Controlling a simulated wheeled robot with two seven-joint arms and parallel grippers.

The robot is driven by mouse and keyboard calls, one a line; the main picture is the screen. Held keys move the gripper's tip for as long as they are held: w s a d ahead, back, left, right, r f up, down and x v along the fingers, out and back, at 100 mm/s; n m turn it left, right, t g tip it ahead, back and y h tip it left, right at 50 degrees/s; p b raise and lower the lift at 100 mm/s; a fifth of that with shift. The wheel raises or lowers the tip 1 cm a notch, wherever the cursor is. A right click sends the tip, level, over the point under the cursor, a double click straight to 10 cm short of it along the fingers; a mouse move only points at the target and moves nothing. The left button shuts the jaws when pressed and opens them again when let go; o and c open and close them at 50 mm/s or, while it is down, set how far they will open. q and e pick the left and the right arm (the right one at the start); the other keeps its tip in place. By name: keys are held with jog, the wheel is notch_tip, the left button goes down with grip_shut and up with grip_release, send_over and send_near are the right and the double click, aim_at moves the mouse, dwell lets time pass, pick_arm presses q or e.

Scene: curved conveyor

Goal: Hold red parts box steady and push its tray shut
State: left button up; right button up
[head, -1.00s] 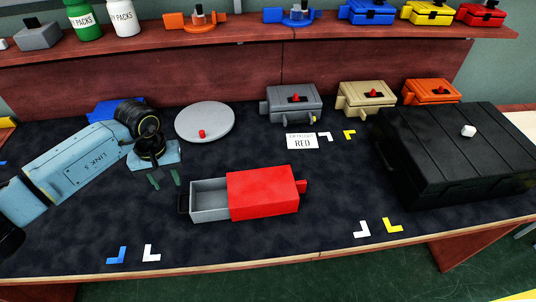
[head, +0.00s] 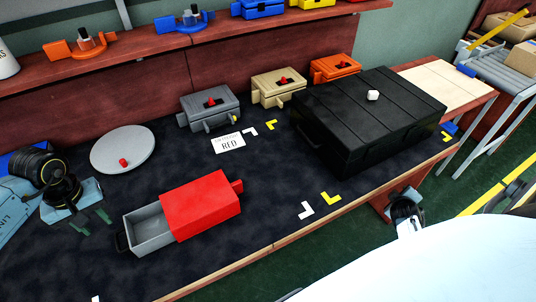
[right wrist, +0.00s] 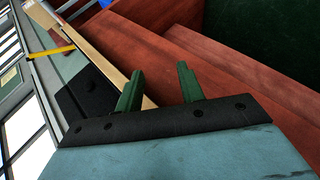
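The red parts box (head: 202,204) lies on the dark mat at the front of the bench. Its grey tray (head: 150,236) sticks out well to the left, open and looking empty, with a black handle (head: 121,243) at its end. A red tab (head: 237,186) is at the box's right end. My left gripper (head: 95,223) is just behind and left of the handle, fingers apart, empty and apparently not touching it. My right gripper (right wrist: 161,85) shows in the right wrist view with its two green fingers apart and nothing between them; the box is not in that view.
A black case (head: 370,115) with a white knob fills the bench's right part. A grey disc (head: 123,150) and a card reading RED (head: 228,143) lie behind the box. Grey (head: 208,108), tan (head: 278,88) and orange (head: 335,69) boxes line the back.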

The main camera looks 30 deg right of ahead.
jog(key=w+d+r+m+h, duration=0.15)
jog(key=d+r+h, duration=0.35)
jog(key=r, duration=0.9)
jog(key=w+d+r+m+h, duration=0.1)
jog(key=d+r+m+h, duration=0.15)
jog(key=d+r, duration=0.8)
jog(key=w+a+r+m+t+y, duration=0.2)
jog(key=w+a+r+t+y, duration=0.15)
jog(key=w+a, duration=0.7)
jog(key=w+a+r+m+t+y, duration=0.2)
jog(key=w+a+r+m+t, duration=0.3)
jog(key=w, duration=1.1)
jog(key=w+a+f+g+y, duration=0.1)
jog(key=w+a+f+y, duration=0.15)
jog(key=a, duration=0.65)
jog(key=w+a+f+m+g+y, duration=0.15)
jog(key=w+a+y, duration=0.25)
jog(key=a, duration=0.5)
jog(key=w+a+f+g+y, duration=0.2)
jog(key=w+a+y, duration=0.2)
jog(key=a, duration=0.5)
jog(key=m+g+y, duration=0.1)
jog(key=m+g, duration=0.7)
jog(key=g, duration=0.2)
send_near(235, 183)
jog(key=shift+n, duration=0.25)
notch_tip(235, 183, down, 12)
jog(key=shift+s+f, duration=0.1)
jog(key=shift+f, duration=0.15)
